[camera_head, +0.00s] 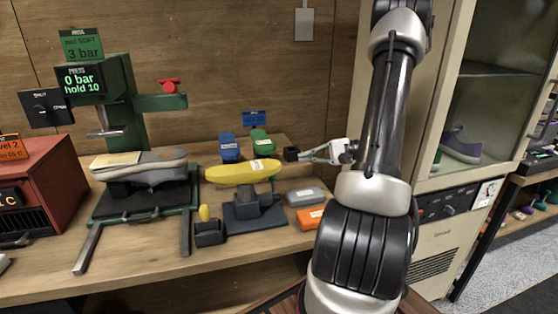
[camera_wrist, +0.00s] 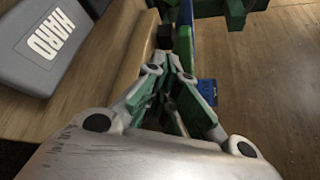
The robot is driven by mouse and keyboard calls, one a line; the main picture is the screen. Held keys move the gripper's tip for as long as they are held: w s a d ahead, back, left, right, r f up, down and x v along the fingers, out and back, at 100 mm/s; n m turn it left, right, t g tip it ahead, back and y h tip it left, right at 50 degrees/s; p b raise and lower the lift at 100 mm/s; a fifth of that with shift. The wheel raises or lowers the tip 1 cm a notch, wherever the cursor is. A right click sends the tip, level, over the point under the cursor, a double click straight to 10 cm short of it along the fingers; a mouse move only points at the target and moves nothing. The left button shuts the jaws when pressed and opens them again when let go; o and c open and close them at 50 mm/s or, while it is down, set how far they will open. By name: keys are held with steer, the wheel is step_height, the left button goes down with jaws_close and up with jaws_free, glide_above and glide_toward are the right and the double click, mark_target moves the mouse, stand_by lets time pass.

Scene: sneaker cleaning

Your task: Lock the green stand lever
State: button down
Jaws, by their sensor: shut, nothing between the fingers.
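The green stand (camera_head: 122,100) stands at the left of the bench in the head view. A grey sneaker (camera_head: 150,165) rests on its lower frame. A red handle (camera_head: 169,85) sits on the stand's side arm; I cannot tell whether it is the lever or whether it is locked. My gripper (camera_head: 306,155) is at the bench's right end, well right of the stand. Its fingers are shut and empty. The tips are close to a small black block (camera_head: 291,154); I cannot tell whether they touch. The wrist view shows my gripper (camera_wrist: 170,66) and green and blue parts ahead.
A yellow banana-shaped piece (camera_head: 243,171) rests on a dark holder (camera_head: 252,208). Blue (camera_head: 229,148) and green (camera_head: 261,142) items stand behind it. Grey (camera_head: 306,197) and orange (camera_head: 310,218) blocks lie near the front. A red box (camera_head: 42,190) is far left; a cabinet (camera_head: 440,225) is right.

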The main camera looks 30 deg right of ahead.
mark_target(272, 178)
steer(key=x, duration=1)
steer(key=shift+s, duration=0.1)
steer(key=s+a+r, duration=0.1)
steer(key=s+r, duration=0.1)
steer(key=s, duration=0.1)
steer(key=shift+a, duration=0.4)
steer(key=shift+r, duration=0.1)
